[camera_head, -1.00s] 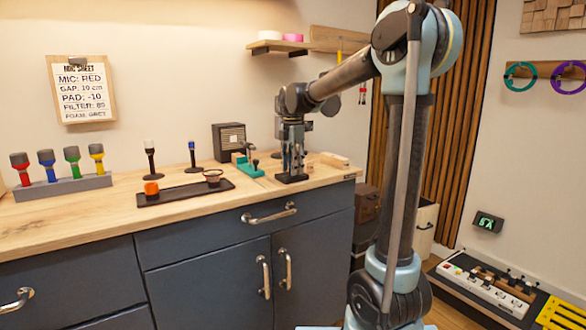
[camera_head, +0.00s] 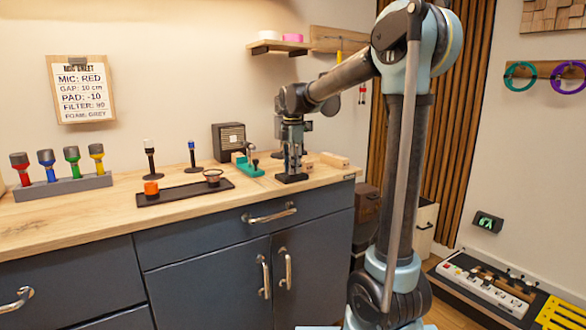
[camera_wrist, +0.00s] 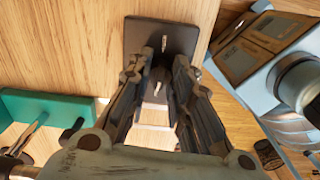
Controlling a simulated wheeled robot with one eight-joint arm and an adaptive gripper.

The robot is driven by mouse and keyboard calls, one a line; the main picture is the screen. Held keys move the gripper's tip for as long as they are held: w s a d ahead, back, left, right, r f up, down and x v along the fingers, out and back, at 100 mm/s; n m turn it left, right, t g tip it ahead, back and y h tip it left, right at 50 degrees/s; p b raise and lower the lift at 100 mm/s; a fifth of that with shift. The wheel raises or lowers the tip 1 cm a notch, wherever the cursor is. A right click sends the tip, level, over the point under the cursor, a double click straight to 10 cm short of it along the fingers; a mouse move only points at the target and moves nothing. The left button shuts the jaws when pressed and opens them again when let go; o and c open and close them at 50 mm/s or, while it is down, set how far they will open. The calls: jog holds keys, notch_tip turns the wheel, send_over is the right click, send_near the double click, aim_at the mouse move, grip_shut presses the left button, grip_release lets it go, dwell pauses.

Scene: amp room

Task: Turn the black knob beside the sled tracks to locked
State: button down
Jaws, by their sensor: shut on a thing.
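My gripper (camera_head: 291,160) points down over a flat black base plate (camera_head: 291,178) near the right end of the wooden counter. In the wrist view, my gripper (camera_wrist: 158,66) has its two fingers close on either side of a small dark knob (camera_wrist: 157,84), and it is shut on it. The fingers partly hide the knob, so its exact angle is hard to tell. The black plate (camera_wrist: 185,38) lies just beyond the fingertips and carries a pale upright mark. A teal fixture with a metal rod (camera_head: 247,166) stands to the left; it also shows in the wrist view (camera_wrist: 50,108).
A dark tray (camera_head: 185,193) with an orange cup (camera_head: 151,188) and a small bowl (camera_head: 213,178) lies left. A black speaker box (camera_head: 229,140) stands behind the teal fixture. A pale wooden block (camera_head: 334,159) sits right of my gripper. The counter's front edge is close.

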jog(key=m, duration=0.4)
jog(key=shift+w, duration=0.15)
jog(key=m, duration=0.4)
jog(key=shift+r+m, duration=0.1)
jog(key=shift+m, duration=0.3)
jog(key=m, duration=1.3)
jog(key=shift+m, duration=0.3)
jog(key=m, duration=0.4)
jog(key=shift+m, duration=0.3)
jog(key=m, duration=0.4)
jog(key=shift+m, duration=2.1)
